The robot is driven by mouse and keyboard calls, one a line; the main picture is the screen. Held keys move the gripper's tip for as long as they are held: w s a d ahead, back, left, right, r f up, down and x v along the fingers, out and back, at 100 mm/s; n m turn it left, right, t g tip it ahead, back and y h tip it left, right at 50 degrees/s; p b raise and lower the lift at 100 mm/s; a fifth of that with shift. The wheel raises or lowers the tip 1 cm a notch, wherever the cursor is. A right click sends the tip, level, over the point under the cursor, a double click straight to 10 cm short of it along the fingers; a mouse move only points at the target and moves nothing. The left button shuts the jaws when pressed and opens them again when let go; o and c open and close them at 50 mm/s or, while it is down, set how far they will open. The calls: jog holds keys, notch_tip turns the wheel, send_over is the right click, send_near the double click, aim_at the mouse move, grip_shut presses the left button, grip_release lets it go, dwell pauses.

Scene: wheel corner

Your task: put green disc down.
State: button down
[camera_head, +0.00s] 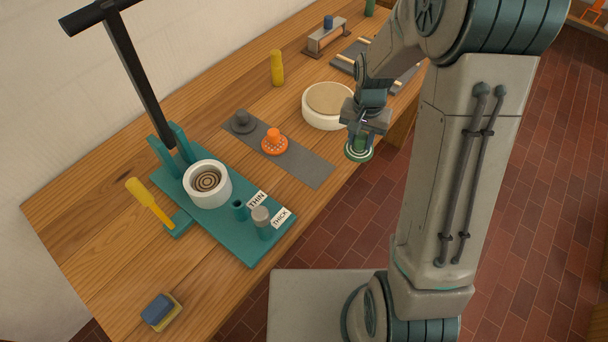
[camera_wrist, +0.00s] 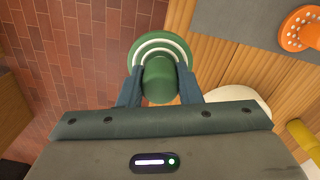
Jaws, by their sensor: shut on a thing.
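The green disc (camera_head: 358,152) has pale rings and a green knob on top. My gripper (camera_head: 362,128) is shut on that knob and holds the disc in the air, by the table's right edge in the head view. In the wrist view the disc (camera_wrist: 160,46) is between the fingers of my gripper (camera_wrist: 160,82), partly over the brick floor and partly over the table edge. A grey mat (camera_head: 305,165) lies on the table to the left of the gripper. An orange disc (camera_head: 273,144) and a grey disc (camera_head: 242,122) stand on it; its right end is bare.
A teal press board (camera_head: 245,240) with a white cup (camera_head: 208,184) and a long dark lever stands on the left. A blue-yellow sponge (camera_head: 160,311) lies at the front.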

aim_at(354, 145)
jog(key=s+r+m+b, duration=0.1)
jog(key=m, duration=0.1)
jog(key=s+a+m+b, duration=0.1)
jog(key=s+m+b, duration=0.1)
jog(key=s+a+r+m+b, duration=0.1)
jog(key=b, duration=0.1)
jog(key=shift+s+r+m, duration=0.15)
jog(key=shift+r+m, duration=0.2)
jog(key=shift+m, duration=0.05)
jog(key=w+a+f, duration=0.1)
jog(key=a+f, duration=0.1)
jog(key=a, duration=0.1)
jog(key=w+a+f, duration=0.2)
jog(key=a, duration=0.2)
jog(key=w+a+f+p, duration=0.1)
jog(key=a+f, duration=0.1)
jog(key=a, duration=0.1)
jog(key=shift+w+a+f, duration=0.25)
jog(key=shift+w+a, duration=0.05)
jog(key=shift+f, duration=2.05)
jog(key=shift+f, duration=0.2)
jog(key=c, duration=1)
grip_release()
jog(key=shift+c, duration=0.2)
jog(key=shift+r, duration=0.15)
